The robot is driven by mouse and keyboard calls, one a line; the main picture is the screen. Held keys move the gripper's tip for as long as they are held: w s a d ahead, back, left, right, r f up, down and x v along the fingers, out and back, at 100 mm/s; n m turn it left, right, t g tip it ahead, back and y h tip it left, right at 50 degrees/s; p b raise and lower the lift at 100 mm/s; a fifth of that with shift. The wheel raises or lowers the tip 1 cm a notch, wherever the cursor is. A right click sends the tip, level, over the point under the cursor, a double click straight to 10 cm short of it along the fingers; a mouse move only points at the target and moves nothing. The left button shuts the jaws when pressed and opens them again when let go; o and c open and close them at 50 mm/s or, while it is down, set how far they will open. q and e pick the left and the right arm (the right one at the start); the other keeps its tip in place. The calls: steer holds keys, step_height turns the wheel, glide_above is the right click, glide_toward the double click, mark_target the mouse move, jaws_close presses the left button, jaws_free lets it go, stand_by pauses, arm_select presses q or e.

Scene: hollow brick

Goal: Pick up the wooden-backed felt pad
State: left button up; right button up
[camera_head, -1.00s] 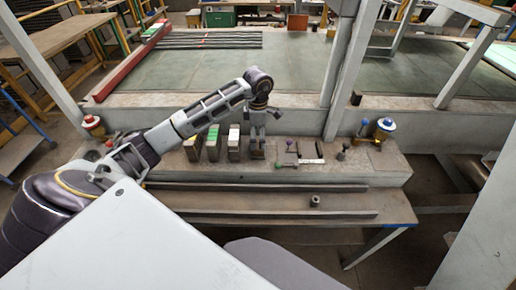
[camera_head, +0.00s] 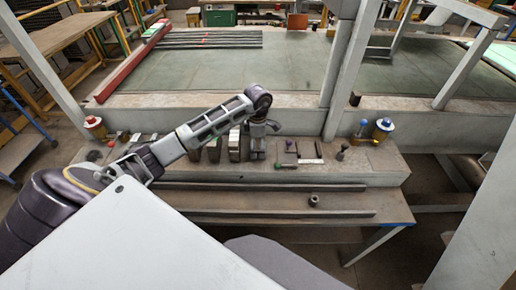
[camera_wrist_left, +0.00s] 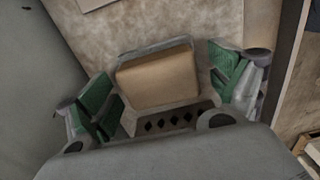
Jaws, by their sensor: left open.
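The wooden-backed felt pad shows in the left wrist view as a block with a tan wooden top (camera_wrist_left: 158,80) and a grey edge along its far side. It stands between the two green-padded fingers of my left gripper (camera_wrist_left: 161,88), with a gap on each side. My left gripper is open and appears just above the pad. In the head view the gripper (camera_head: 260,131) points down over the rightmost block (camera_head: 257,154) of a row. The gripper's palm hides the near part of the pad in the wrist view. My right gripper is not in view.
Several similar blocks (camera_head: 234,152) stand close to the left of the gripper. Small knobbed tools (camera_head: 287,165) and a white-marked piece (camera_head: 309,161) lie to the right. A grey post (camera_head: 338,80) rises farther right. A blue-topped container (camera_head: 383,127) stands at the bench's right end.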

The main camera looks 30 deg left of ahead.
mark_target(258, 144)
arm_select(q)
steer(key=c, duration=1.1)
steer(key=shift+r, duration=0.1)
steer(key=shift+c, duration=0.3)
steer(key=shift+r+b, duration=0.8)
steer(key=shift+r, duration=4.1)
steer(key=shift+r, duration=0.1)
